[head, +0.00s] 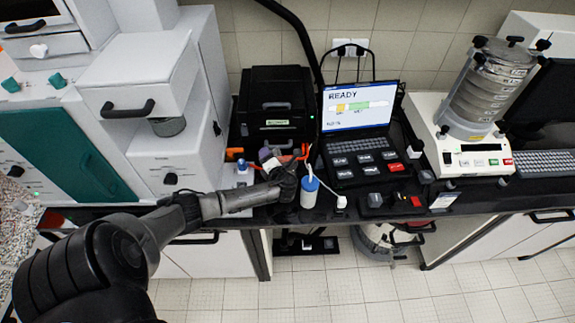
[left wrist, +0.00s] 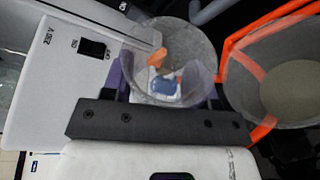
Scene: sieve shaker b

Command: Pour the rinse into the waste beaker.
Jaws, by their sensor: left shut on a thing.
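My left gripper (head: 284,178) is over the black bench, in front of the black case. In the left wrist view it is shut on a clear, see-through vessel (left wrist: 200,40), which stands between the jaws above the dark gripper bar. Orange, white and blue shapes show through it; I cannot tell how much liquid it holds. A second clear beaker (left wrist: 285,85) with a greyish bottom stands to its right, beside an orange frame; it looks like the waste beaker. The two vessels appear close together. In the head view both are too small or hidden to make out. My right gripper is not in view.
A white bottle with a blue cap (head: 309,190) stands just right of the left gripper. A laptop (head: 358,120) reading READY is behind it. The sieve shaker (head: 478,110) is at the right, white cabinets (head: 165,110) at the left. The bench front is narrow.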

